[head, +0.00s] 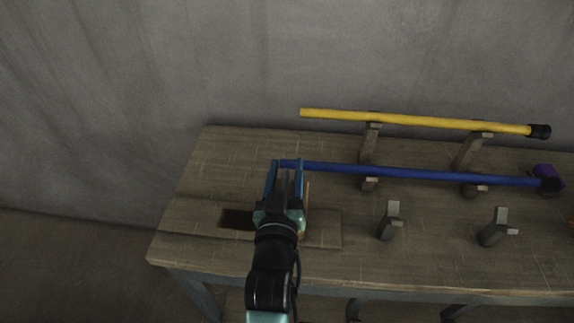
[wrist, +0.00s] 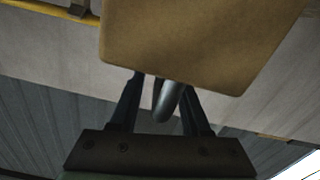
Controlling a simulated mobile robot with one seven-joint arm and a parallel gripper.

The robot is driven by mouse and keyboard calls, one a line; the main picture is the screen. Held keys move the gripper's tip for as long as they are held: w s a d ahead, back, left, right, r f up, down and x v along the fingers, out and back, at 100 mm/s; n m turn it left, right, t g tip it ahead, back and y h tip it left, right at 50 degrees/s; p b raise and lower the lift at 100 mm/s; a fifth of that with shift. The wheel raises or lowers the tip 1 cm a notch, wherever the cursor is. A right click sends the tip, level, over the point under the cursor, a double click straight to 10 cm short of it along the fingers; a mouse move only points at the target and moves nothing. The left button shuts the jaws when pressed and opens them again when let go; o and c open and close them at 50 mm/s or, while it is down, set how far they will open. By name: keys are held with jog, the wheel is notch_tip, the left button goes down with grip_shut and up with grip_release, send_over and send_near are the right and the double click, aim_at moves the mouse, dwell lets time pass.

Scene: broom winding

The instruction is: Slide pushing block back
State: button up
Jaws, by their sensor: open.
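The pushing block, which I take to be the tan block (wrist: 195,42), fills the upper middle of the wrist view. A rounded grey peg or handle (wrist: 168,100) shows below it, between my two dark fingers. My gripper (head: 285,168) is open over the left part of the table, with its fingers on either side of the peg; I cannot tell whether they touch it. In the head view my gripper and arm hide most of the block, and only a thin tan edge (head: 307,190) shows at their right. A dark slot (head: 237,219) lies left of my wrist.
The blue pole (head: 400,173) lies on supports, its left end close behind my fingers. The yellow pole (head: 420,121) rests on taller supports behind it. Empty wooden supports (head: 390,220) stand at the front right. The left end of the wooden table (head: 195,190) is clear.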

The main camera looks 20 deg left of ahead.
jog(key=shift+w+a, duration=0.15)
jog(key=shift+w, duration=0.45)
grip_shut()
dwell(1.1)
